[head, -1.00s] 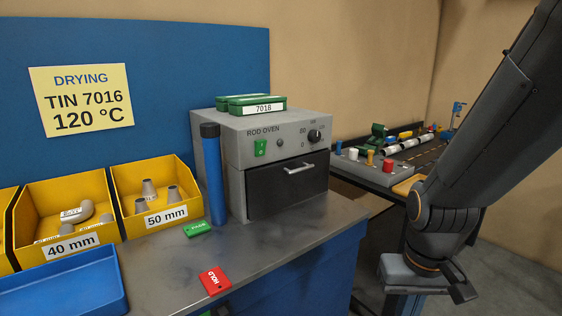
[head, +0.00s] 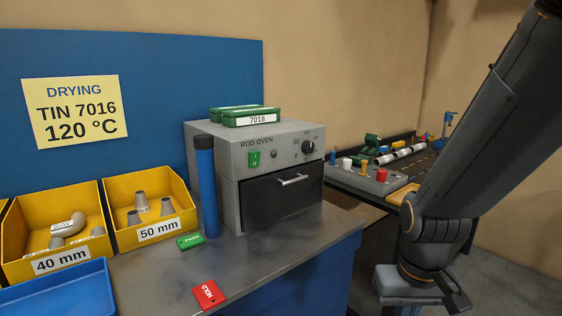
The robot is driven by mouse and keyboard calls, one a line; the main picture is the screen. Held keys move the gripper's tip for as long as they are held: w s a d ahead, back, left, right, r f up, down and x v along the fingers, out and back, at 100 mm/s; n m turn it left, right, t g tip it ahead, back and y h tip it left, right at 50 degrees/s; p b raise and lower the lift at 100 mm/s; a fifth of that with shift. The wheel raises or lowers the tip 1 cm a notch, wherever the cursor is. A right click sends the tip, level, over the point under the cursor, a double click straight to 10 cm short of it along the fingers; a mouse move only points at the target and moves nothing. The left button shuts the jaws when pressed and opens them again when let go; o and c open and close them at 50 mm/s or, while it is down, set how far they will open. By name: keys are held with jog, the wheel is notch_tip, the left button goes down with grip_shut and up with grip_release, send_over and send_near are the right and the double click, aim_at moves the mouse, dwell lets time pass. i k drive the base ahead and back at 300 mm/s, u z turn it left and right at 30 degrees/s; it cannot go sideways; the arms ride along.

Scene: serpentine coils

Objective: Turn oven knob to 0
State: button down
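The grey rod oven (head: 229,160) stands on the metal bench, with its dark door shut. Its knob (head: 308,147) is a small black dial at the upper right of the front panel, with scale marks around it. A 0 mark is at the dial's lower left. The knob's pointer is too small to read surely. A green switch (head: 254,159) is at the left of the panel, with a small round lamp between. My arm crosses the right side of the head view, well apart from the oven. My gripper is outside the view.
A blue tube (head: 207,190) stands close at the oven's left. Green tins (head: 252,117) lie on its top. A green tag (head: 190,241) and a red HOLD tag (head: 208,294) lie on the bench (head: 265,252). Yellow bins (head: 115,200) are at left. A side table stands behind right.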

aim_at(308, 146)
jog(key=u, duration=1.3)
jog(key=i, duration=0.4)
jog(key=z, duration=1.1)
